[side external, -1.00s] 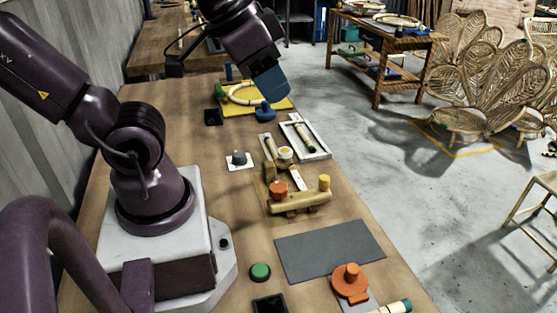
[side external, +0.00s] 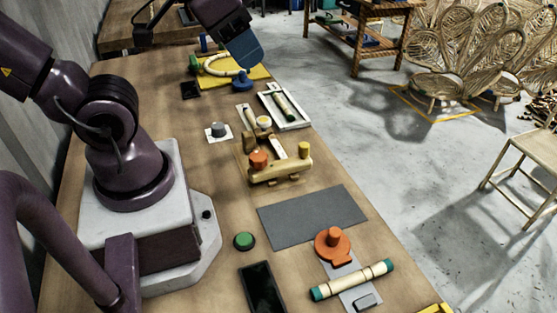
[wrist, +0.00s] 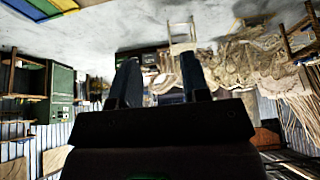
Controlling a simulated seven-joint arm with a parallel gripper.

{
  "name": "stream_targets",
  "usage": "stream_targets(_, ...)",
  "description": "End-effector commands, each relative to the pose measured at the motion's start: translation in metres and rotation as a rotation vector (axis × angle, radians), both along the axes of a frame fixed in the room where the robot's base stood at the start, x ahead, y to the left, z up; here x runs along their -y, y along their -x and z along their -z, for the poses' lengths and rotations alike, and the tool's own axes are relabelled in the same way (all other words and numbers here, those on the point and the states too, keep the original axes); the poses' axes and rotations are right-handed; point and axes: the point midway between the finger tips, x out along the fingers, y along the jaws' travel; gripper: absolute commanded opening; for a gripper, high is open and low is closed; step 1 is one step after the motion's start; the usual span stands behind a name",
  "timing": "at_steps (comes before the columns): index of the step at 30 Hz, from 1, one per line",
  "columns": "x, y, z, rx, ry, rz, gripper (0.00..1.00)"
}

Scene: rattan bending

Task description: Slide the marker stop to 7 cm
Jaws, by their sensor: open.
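A wooden fixture (side external: 282,171) with an orange knob (side external: 258,159) and a yellow knob (side external: 304,150) stands mid-bench in the side external view. A pale narrow strip (side external: 278,148) lies just behind it, beside a small block with a round pale top (side external: 263,122). I cannot tell which part is the marker stop, and no centimetre marks are readable. My gripper (side external: 247,53) has blue fingers and hangs over the far part of the bench, well away from the fixture. In the wrist view my gripper (wrist: 160,84) is open, with nothing between its fingers.
A yellow board (side external: 262,72) with a bent ring and a blue knob (side external: 242,82) lies below my gripper. A white tray (side external: 298,120), a grey mat (side external: 330,212), a green button (side external: 244,241) and an orange clamp (side external: 333,241) beside a green-ended rod (side external: 352,279) sit along the bench.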

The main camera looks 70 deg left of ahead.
Motion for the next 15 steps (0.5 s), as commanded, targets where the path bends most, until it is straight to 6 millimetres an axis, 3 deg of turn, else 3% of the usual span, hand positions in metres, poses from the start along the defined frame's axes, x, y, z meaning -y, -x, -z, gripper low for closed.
stream_targets(9,0.000,0.000,0.000,0.000,0.000,0.000,0.43)
stream_targets(11,0.000,0.000,0.000,0.000,0.000,-0.001,0.52)
stream_targets(15,-0.004,-0.004,0.011,-0.058,0.001,-0.021,0.52)
